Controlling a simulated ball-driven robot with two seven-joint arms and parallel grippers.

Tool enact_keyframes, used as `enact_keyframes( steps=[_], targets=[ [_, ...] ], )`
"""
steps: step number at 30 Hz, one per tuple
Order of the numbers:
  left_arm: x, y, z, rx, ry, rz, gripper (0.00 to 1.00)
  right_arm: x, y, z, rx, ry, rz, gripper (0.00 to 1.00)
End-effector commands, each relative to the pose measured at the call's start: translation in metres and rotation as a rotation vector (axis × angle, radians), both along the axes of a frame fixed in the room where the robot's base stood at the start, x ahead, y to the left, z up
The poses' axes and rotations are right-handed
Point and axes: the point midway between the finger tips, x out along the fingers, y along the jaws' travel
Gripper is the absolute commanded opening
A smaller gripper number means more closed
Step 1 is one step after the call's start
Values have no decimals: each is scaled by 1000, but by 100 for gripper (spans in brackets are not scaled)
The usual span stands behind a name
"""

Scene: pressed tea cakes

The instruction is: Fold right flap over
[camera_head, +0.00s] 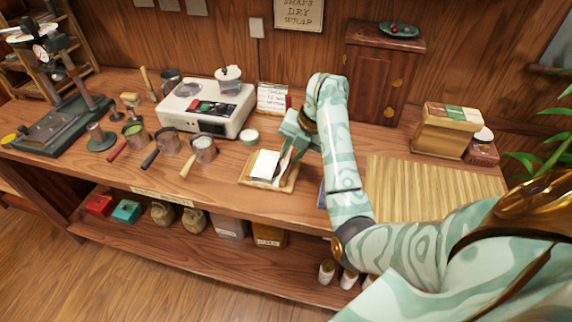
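A white paper (265,164) lies on a small wooden tray (256,184) near the front edge of the counter. It looks mostly flat, and I cannot make out its separate flaps or what lies beneath it. My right gripper (285,162) points down at the right side of the paper, with its fingers close to the paper's right edge. The view is too small to tell whether the fingers touch the paper or are open or shut. My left gripper is not in view.
A white appliance (206,112) stands left behind the tray, with several handled cups (204,152) in front of it. A slatted mat (425,188) lies to the right. A small dark cabinet (378,80) stands behind my arm.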

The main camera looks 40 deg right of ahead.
Motion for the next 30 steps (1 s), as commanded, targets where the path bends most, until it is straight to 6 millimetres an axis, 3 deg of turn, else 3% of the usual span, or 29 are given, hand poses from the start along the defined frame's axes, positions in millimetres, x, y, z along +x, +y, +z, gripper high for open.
enact_keyframes(
  steps=[1,6,16,18,19,30],
  targets=[
    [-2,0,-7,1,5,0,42,3,3,-12,2,2,2,24],
    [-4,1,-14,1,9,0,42,7,6,-25,0,1,0,24],
    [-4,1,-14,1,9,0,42,8,7,-26,-1,-1,1,24],
    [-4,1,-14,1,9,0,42,8,7,-26,-1,-1,1,4],
    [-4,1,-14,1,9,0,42,8,7,-26,-1,-1,1,0],
    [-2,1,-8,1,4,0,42,9,8,-23,-16,18,2,0]
  ],
)
